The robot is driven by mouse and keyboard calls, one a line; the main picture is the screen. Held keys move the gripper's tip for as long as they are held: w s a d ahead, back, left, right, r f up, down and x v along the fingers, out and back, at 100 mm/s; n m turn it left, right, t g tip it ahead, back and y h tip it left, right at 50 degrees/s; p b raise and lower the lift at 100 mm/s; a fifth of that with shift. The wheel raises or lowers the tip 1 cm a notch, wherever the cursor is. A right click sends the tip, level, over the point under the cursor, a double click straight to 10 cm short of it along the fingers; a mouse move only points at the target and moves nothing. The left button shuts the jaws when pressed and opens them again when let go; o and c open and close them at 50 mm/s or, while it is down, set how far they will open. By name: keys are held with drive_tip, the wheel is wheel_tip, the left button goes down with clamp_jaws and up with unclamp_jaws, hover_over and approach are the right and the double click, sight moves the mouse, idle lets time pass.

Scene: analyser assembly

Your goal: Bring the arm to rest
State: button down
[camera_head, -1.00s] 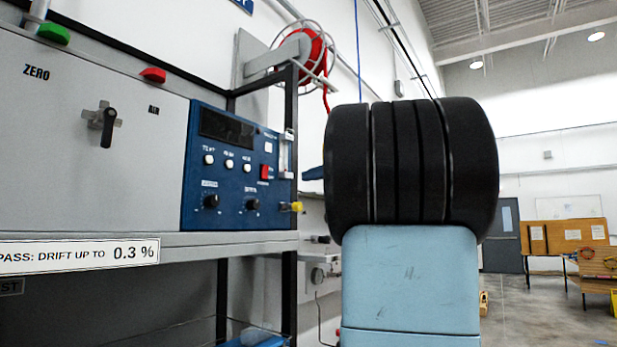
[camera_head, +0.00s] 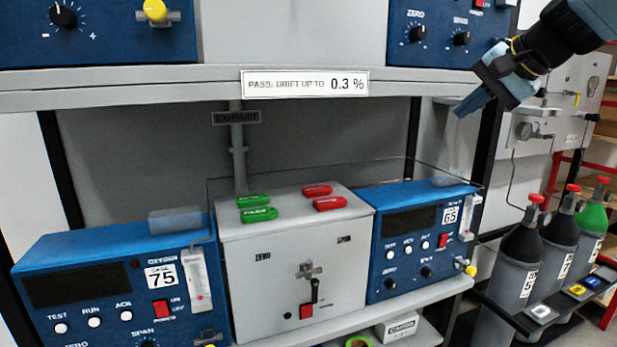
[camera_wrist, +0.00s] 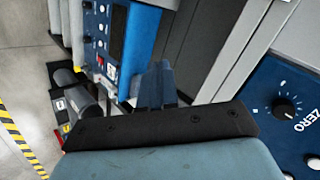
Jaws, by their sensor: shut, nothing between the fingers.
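My gripper (camera_head: 474,101) is at the upper right in the head view, on the end of my blue and black arm. Its fingers point down and to the left, in front of the shelf rack's right end. The fingers are shut with nothing held. In the wrist view the blue fingers (camera_wrist: 155,85) show beyond the dark wrist edge, near a blue analyser front (camera_wrist: 118,40). An upper analyser panel with a ZERO knob (camera_wrist: 285,105) is close at the right of the wrist view.
Analyser 75 (camera_head: 115,285) and analyser 65 (camera_head: 425,225) flank a grey box (camera_head: 265,255) with green and red tags on the lower shelf. An upper shelf edge (camera_head: 180,98) runs above. Gas cylinders (camera_head: 522,260) stand at the right. A yellow-black floor stripe (camera_wrist: 20,140) is at left.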

drive_tip(key=s+a+f+n+g+h, duration=0.1)
drive_tip(key=s+a+f+n+h, duration=0.1)
drive_tip(key=s+f, duration=0.5)
drive_tip(key=s+a+f+n+g+h, duration=0.2)
drive_tip(key=s+a+f+n, duration=0.2)
drive_tip(key=f, duration=0.8)
drive_tip(key=s+n, duration=0.2)
drive_tip(key=s, duration=0.1)
drive_tip(key=shift+s+f, duration=0.4)
drive_tip(key=shift+s, duration=0.1)
